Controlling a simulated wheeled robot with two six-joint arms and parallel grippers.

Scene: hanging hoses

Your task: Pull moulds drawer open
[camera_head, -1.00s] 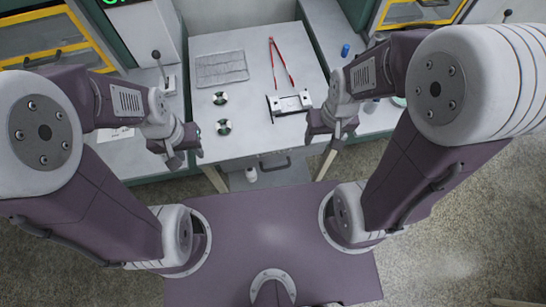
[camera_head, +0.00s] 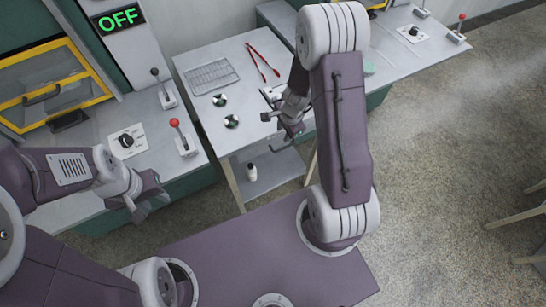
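The work table (camera_head: 207,110) has a drawer under its top at the front edge. A dark bar handle (camera_head: 281,147) shows below that edge. The drawer front is mostly hidden by my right arm, and no label is readable. My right gripper (camera_head: 279,128) is just above and beside the handle, its fingers apart; I cannot tell whether it touches anything. My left gripper (camera_head: 148,199) is open and empty, low at the left, in front of the left counter and away from the drawer.
On the table are a wire rack (camera_head: 211,76), red tongs (camera_head: 262,62) and two round discs (camera_head: 231,121). A white bottle (camera_head: 251,172) stands on the lower shelf. The left counter holds a red-knobbed lever (camera_head: 183,139) and a dial (camera_head: 127,139).

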